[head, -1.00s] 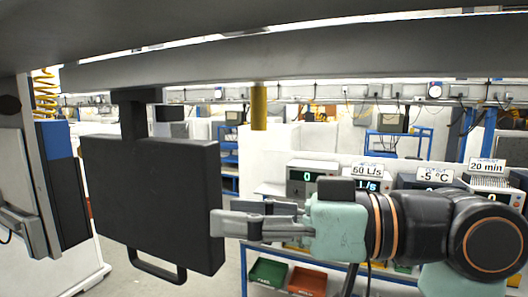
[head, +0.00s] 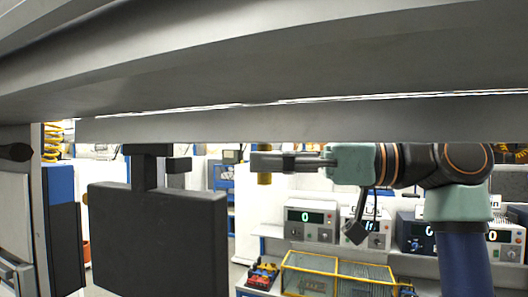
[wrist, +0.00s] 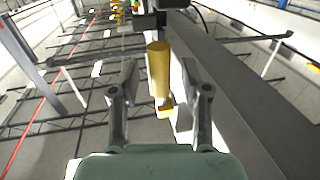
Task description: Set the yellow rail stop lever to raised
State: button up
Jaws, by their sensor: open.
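The yellow rail stop lever (head: 264,178) hangs below the grey rail in the head view. In the wrist view my gripper (wrist: 159,66) is open, with one finger on each side of the lever and visible gaps between. Contact cannot be told.
A large black panel (head: 158,240) hangs from the rail (head: 400,118) to the left of my gripper. Instruments with displays (head: 310,220) stand on a bench at the back right. A yellow-framed bin (head: 335,272) sits below. The space directly beneath my gripper looks clear.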

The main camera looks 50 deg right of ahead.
jog(key=shift+w+a, duration=0.3)
jog(key=shift+w, duration=0.15)
grip_shut()
jog(key=shift+a+f+b, duration=0.1)
jog(key=shift+f+b, duration=0.05)
jog(key=shift+b, duration=0.15)
